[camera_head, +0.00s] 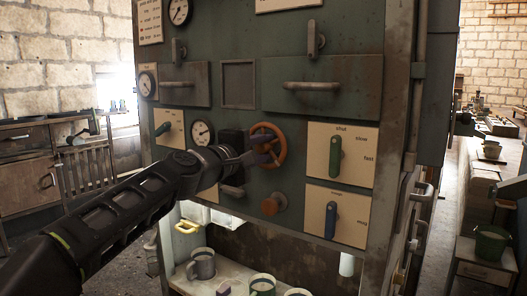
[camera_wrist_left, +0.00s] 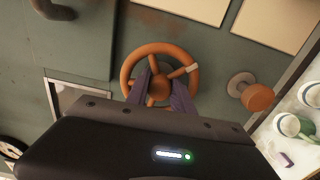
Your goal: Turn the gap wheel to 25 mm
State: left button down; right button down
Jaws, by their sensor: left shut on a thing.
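The gap wheel (camera_head: 281,143) is an orange hand wheel on the dark green panel, right of a round white gauge (camera_head: 202,133). It also shows in the left wrist view (camera_wrist_left: 134,61), with a pale mark on its right side. My left gripper (camera_head: 262,148) reaches the wheel from the left. In the wrist view its purple-grey fingers (camera_wrist_left: 162,90) lie on either side of the wheel's middle, shut on it. The gauge's reading is too small to make out. My right gripper is not in view.
An orange knob (camera_head: 272,204) sticks out below the wheel. A green lever (camera_head: 335,156) and a blue lever (camera_head: 331,219) are on cream plates to the right. Drawer handles (camera_head: 311,86) stand out above. Mugs (camera_head: 201,264) stand on the shelf below.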

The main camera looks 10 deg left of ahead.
pick_arm(q)
jog(key=shift+f, duration=0.1)
dwell(0.3)
jog(key=c, duration=1.4)
grip_release()
jog(key=shift+s, duration=0.1)
jog(key=b+v, duration=0.2)
jog(key=v, duration=0.5)
jog(key=shift+s, duration=0.3)
